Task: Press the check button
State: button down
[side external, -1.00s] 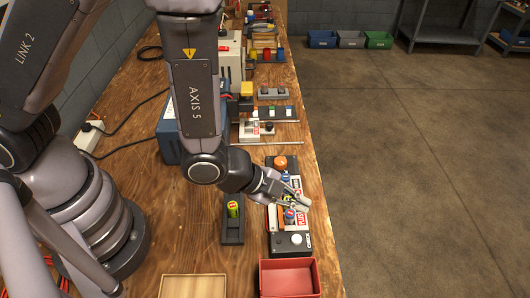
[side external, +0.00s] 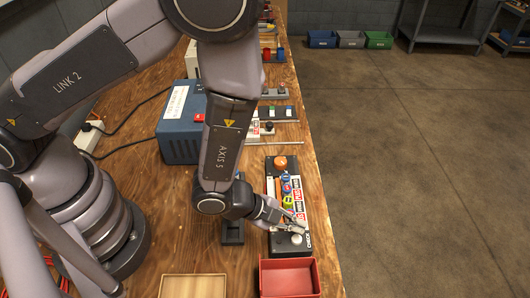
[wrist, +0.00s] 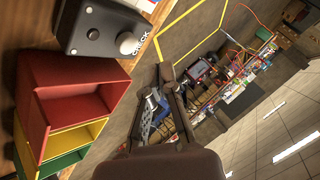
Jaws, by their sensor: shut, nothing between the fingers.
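The check button (side external: 296,239) is a white round knob on the dark end of the charger (side external: 273,242). In the wrist view the white knob (wrist: 127,43) stands on a dark box with the word CHECK beside it. My gripper (side external: 301,227) is shut and empty, close to the knob in the side view; I cannot tell whether it touches. In the wrist view my gripper (wrist: 166,72) lies right of and below the knob, with a visible gap in the picture. Coloured batteries (side external: 287,202) lie in the charger's bay, partly hidden by my gripper.
A red bin (side external: 288,263) stands just in front of the charger's button end, with a wooden tray (side external: 193,279) to its left. An orange knob (side external: 281,163) is at the charger's far end. A dark holder (side external: 232,237) is partly behind my arm. A blue box (side external: 178,130) stands farther back.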

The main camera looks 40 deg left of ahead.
aim_at(309, 238)
jog(key=shift+f, duration=0.85)
jog(key=shift+f, duration=0.15)
dwell(0.8)
jog(key=shift+f, duration=0.25)
jog(key=shift+f, duration=0.45)
dwell(0.5)
jog(key=shift+r, duration=0.85)
jog(key=shift+r, duration=0.1)
jog(key=shift+r, duration=2.45)
